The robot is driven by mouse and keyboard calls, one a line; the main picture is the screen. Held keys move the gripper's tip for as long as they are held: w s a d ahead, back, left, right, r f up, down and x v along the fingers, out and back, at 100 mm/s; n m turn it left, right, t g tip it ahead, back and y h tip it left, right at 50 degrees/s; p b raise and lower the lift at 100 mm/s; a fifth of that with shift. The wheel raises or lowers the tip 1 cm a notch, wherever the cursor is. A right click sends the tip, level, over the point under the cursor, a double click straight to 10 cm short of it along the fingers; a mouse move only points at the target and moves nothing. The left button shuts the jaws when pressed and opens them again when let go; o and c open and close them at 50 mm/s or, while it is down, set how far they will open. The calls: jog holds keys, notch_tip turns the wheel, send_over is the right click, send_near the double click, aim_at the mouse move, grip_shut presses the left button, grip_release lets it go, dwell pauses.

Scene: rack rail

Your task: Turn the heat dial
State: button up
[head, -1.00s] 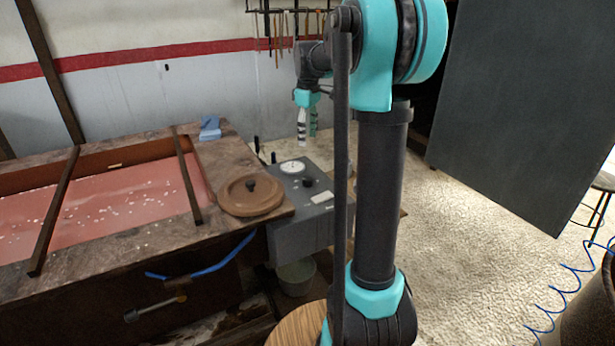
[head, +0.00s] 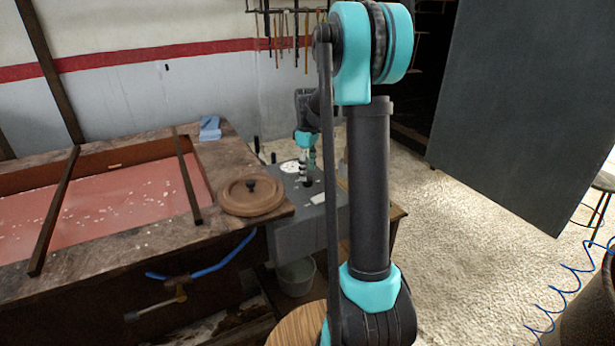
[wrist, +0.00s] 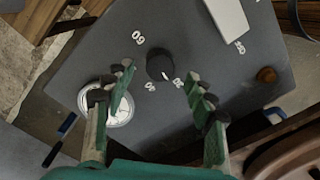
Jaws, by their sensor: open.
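The heat dial is a black round knob (wrist: 160,66) with a white pointer mark, on the sloped grey control box (wrist: 215,85). White numbers are printed around it. In the wrist view my gripper (wrist: 160,82) is open, with one finger on each side of the dial. I cannot tell whether either finger touches it.
A round white gauge (wrist: 119,109) sits beside the dial on the box. A white block (wrist: 227,18) and an orange-brown knob (wrist: 266,75) are also there. A wooden lid (head: 251,196) lies on the bench left of the box. A dark panel (head: 530,110) stands at right.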

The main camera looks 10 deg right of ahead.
aim_at(308, 181)
jog(key=shift+f, duration=1.5)
jog(key=c, duration=1.2)
jog(key=shift+o, duration=0.2)
